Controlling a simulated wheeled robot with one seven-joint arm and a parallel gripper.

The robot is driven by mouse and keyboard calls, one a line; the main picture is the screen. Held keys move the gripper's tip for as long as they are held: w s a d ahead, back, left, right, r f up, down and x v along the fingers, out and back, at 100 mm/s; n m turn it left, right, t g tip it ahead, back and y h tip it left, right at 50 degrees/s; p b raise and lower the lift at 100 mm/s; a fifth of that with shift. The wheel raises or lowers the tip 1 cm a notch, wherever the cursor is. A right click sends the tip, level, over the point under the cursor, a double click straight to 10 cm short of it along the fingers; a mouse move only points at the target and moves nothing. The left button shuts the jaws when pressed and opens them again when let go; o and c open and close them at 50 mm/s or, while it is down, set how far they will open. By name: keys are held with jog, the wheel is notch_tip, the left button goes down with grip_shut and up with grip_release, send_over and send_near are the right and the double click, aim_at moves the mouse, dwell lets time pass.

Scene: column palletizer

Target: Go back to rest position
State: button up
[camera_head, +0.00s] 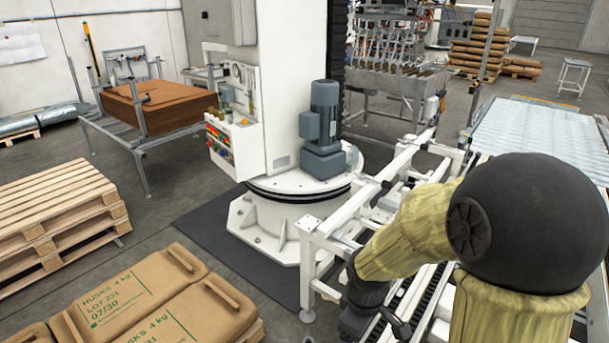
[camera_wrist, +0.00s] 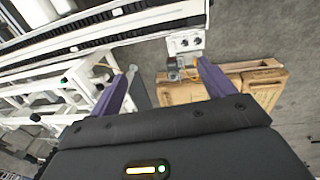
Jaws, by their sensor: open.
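My gripper (camera_wrist: 166,68) shows in the wrist view with its two purple fingers spread apart and nothing between them. Beyond the fingertips are a conveyor frame, grey floor and brown sacks on a pallet, all apart from the fingers. In the head view my arm, in a yellowish cover with a black joint, fills the lower right and bends down over the white conveyor frame (camera_head: 312,243). The dark wrist end hangs low at the bottom, and the fingers cannot be made out there.
Brown husk sacks (camera_head: 130,295) lie at the lower left. Empty wooden pallets (camera_head: 55,215) are stacked behind them. The white column with its grey motor (camera_head: 323,130) stands on a round base in the middle. A grey control box (camera_wrist: 186,41) sits by the conveyor belt.

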jog(key=s+d+r+m+t, duration=0.1)
jog(key=s+d+r+m, duration=0.2)
jog(key=m, duration=0.7)
jog(key=shift+s+d+m, duration=0.3)
jog(key=shift+s+d, duration=0.15)
jog(key=shift+s, duration=0.45)
jog(key=shift+r, duration=0.1)
jog(key=shift+c, duration=0.2)
dwell(0.6)
